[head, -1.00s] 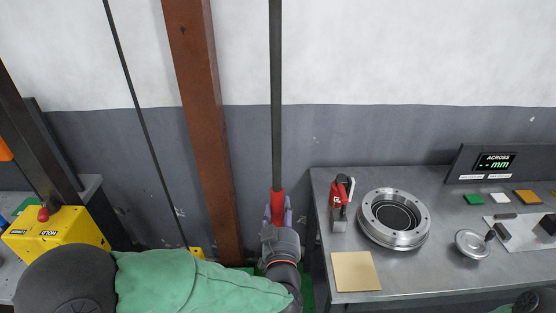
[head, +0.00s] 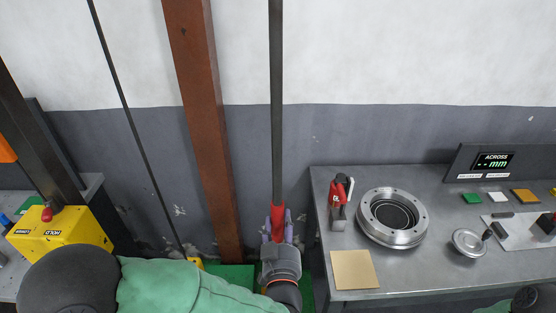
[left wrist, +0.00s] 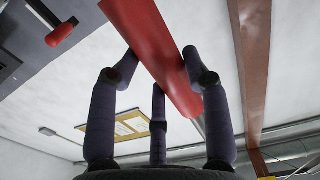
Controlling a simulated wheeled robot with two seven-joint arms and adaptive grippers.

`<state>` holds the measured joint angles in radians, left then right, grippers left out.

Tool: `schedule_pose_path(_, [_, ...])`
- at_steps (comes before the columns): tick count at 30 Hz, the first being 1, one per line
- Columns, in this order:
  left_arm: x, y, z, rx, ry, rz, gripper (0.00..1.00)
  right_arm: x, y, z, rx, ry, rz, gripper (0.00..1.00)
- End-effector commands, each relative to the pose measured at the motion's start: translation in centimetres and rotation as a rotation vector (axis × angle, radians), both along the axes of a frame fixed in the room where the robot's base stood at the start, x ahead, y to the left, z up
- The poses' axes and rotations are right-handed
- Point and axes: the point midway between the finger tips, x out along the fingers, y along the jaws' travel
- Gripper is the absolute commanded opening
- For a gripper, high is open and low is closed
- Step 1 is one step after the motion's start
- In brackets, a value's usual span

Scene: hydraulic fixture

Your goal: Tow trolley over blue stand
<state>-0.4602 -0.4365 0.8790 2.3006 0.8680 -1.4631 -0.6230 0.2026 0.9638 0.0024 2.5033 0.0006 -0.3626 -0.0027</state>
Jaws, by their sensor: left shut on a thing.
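My left gripper (head: 277,228) is shut on the red handle (head: 278,215) at the lower end of a long dark vertical pole (head: 277,100). In the left wrist view, the gripper's fingers (left wrist: 160,85) lie against the red handle (left wrist: 150,40), which runs upward at a slant. The pole's upper end is out of the head view. I see neither a trolley nor a blue stand in these frames. My right gripper is not in view; only a part of my right arm shows at the lower right edge.
A brown post (head: 205,130) stands left of the pole, with a thin dark cable (head: 130,110) beyond it. A yellow control box (head: 60,235) is at the left. A grey bench (head: 430,280) at the right holds a metal ring (head: 393,217) and a red tool (head: 340,200).

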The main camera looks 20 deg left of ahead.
Motion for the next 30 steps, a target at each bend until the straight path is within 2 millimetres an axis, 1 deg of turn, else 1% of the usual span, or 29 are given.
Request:
schedule_pose_path(1, [-0.6, 0.5, -0.3, 0.003, 0.012, 0.021, 0.13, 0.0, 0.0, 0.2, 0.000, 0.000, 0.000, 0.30])
schedule_pose_path(16, [-2.5, -0.4, -0.3, 0.006, 0.011, 0.020, 0.13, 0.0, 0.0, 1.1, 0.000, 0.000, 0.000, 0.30])
schedule_pose_path(17, [-2.4, -0.4, -0.4, 0.005, 0.011, 0.021, 0.55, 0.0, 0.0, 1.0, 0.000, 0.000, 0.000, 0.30])
schedule_pose_path(18, [-2.4, -0.3, -0.4, 0.004, 0.012, 0.022, 0.66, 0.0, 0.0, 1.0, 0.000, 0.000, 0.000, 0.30])
schedule_pose_path(19, [-2.4, -0.3, -0.4, 0.005, 0.012, 0.021, 0.75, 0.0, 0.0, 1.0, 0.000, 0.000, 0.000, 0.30])
schedule_pose_path(30, [-2.4, -0.5, -0.5, 0.003, 0.015, 0.017, 0.76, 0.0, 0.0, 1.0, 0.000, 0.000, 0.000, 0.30])
